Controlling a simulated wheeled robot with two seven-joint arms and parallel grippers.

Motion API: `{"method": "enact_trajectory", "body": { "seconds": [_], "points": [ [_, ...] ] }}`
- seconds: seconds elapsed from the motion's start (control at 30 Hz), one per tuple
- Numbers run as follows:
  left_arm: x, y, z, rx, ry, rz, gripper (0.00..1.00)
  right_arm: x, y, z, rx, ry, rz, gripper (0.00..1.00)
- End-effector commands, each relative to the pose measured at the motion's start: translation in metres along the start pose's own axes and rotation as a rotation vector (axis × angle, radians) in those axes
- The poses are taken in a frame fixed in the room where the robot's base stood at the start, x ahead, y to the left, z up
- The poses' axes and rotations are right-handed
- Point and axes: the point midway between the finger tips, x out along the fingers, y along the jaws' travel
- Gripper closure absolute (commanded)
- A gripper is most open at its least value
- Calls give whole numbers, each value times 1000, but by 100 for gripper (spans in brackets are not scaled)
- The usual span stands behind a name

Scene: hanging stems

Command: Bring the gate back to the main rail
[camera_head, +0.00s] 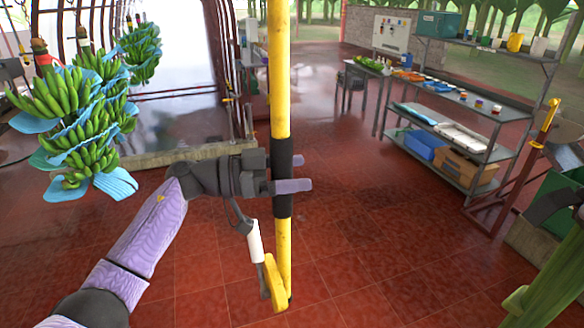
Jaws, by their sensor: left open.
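A yellow upright bar (280,80) with a black sleeve (283,205) stands in the middle of the view; I take it to be part of the gate. Its lower end has a yellow foot piece (273,283). My left gripper (293,174) is open at the sleeve. One lavender finger crosses in front of the sleeve and a darker tip shows just beyond it. I cannot tell whether the fingers touch it. The main rail cannot be made out for sure. My right gripper is not in view.
Banana bunches with blue sheets (75,120) hang at the left, near my left arm. A metal shelf (475,100) with boxes and cups stands at the right. A yellow-topped post (545,125) stands by a green bin (557,200). The red tiled floor between is clear.

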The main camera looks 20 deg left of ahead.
Motion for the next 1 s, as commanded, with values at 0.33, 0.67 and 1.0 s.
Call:
{"method": "enact_trajectory", "body": {
  "seconds": [0.33,0.67,1.0],
  "points": [
    [-1,0,0,0,0,0,70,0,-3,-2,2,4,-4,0],
    [-1,0,0,0,1,0,100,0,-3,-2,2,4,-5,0],
    [-14,-6,0,1,-1,-4,100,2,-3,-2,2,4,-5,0]
  ]
}}
